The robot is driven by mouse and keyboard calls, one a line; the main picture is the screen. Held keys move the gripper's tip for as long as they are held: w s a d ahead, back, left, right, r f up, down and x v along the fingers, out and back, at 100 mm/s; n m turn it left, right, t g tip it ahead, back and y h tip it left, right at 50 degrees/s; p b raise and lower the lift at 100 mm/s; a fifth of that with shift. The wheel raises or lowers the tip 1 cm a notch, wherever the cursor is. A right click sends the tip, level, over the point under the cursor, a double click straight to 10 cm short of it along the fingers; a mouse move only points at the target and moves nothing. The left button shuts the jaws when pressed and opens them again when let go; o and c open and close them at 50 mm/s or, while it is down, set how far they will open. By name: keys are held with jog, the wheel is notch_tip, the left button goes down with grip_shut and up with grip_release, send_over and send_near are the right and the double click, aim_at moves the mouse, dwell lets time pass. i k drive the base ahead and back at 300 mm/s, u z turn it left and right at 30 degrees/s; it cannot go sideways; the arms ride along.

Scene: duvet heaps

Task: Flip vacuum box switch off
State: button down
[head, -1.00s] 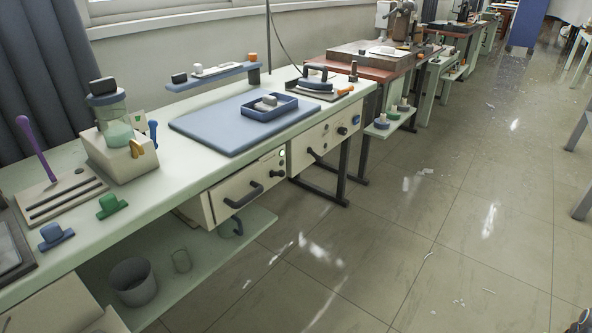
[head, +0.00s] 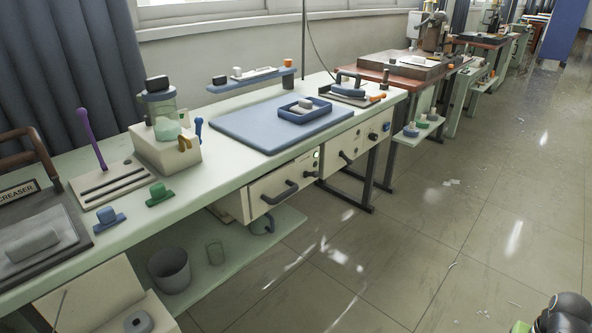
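No vacuum box can be named for certain in the head view. Two cream front boxes hang under the bench. The right box (head: 345,160) carries dark knobs (head: 373,137) and a handle. The left box (head: 246,197) has a dark handle (head: 280,192) and a small green-lit spot at its upper right. A pale box (head: 92,303) with a dark round part stands at the lower left. Switch positions are too small to read. A dark, rounded part, probably of my arm, shows at the bottom right corner; no gripper fingers can be made out.
The long pale bench (head: 225,170) holds a blue mat (head: 235,125), a blue tray (head: 325,112), a jar on a cream base (head: 172,150) and a dark creaser (head: 30,240). A grey bin (head: 168,272) stands on the lower shelf. The floor (head: 430,230) at right is mostly clear.

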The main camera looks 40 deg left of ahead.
aim_at(316, 174)
jog(key=u, duration=3.25)
jog(key=i, duration=0.2)
jog(key=z, duration=0.85)
